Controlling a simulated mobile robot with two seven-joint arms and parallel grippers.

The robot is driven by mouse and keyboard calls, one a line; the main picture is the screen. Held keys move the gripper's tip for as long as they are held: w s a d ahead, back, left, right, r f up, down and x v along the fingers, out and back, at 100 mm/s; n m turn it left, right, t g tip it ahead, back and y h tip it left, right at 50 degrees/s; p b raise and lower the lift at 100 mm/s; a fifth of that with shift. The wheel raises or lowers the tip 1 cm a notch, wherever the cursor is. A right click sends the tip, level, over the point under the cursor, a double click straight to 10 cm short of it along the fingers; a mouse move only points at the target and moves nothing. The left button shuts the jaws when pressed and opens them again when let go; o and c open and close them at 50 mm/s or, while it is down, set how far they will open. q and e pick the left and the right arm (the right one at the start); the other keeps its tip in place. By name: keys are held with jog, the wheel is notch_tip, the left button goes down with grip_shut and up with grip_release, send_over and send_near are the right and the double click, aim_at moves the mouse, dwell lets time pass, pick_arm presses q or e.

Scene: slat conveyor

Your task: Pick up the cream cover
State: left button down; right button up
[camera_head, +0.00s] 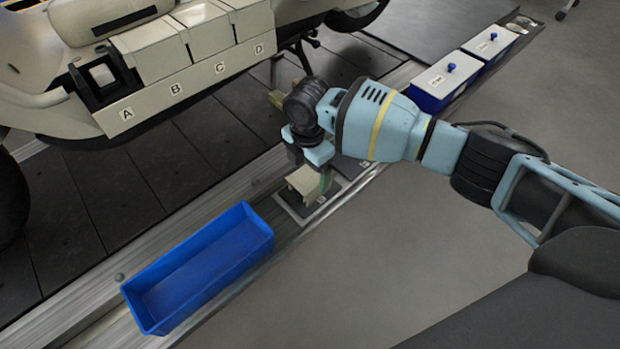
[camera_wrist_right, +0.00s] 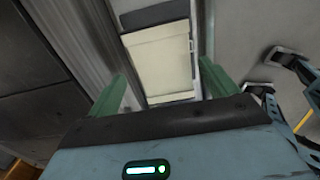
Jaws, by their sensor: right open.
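The cream cover (camera_head: 303,182) is a small box-like piece on a dark square pad at the conveyor's edge, right of the blue bin. In the right wrist view the cream cover (camera_wrist_right: 158,62) lies between two green fingers. My right gripper (camera_head: 312,172) points down right over the cover, and its arm comes in from the right. The right gripper (camera_wrist_right: 163,78) is open, with a finger on each side of the cover; I cannot tell whether they touch it. Part of the cover is hidden by the gripper in the head view. My left gripper is not in view.
An empty blue bin (camera_head: 205,265) stands on the metal rail to the left. A cream vehicle body (camera_head: 190,75) with slots marked A, B, C and D stands at upper left; slot A is open. Two blue boxes with white lids (camera_head: 445,76) sit at upper right.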

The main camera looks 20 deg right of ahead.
aim_at(310, 175)
jog(key=f, duration=0.1)
jog(key=f+b, duration=0.1)
jog(key=f, duration=0.2)
jog(key=shift+s+d+b, duration=0.25)
jog(key=shift+b, duration=0.1)
jog(key=shift+f, duration=0.5)
jog(key=shift+r, duration=0.1)
jog(key=c, duration=1.1)
jog(key=shift+r, duration=0.1)
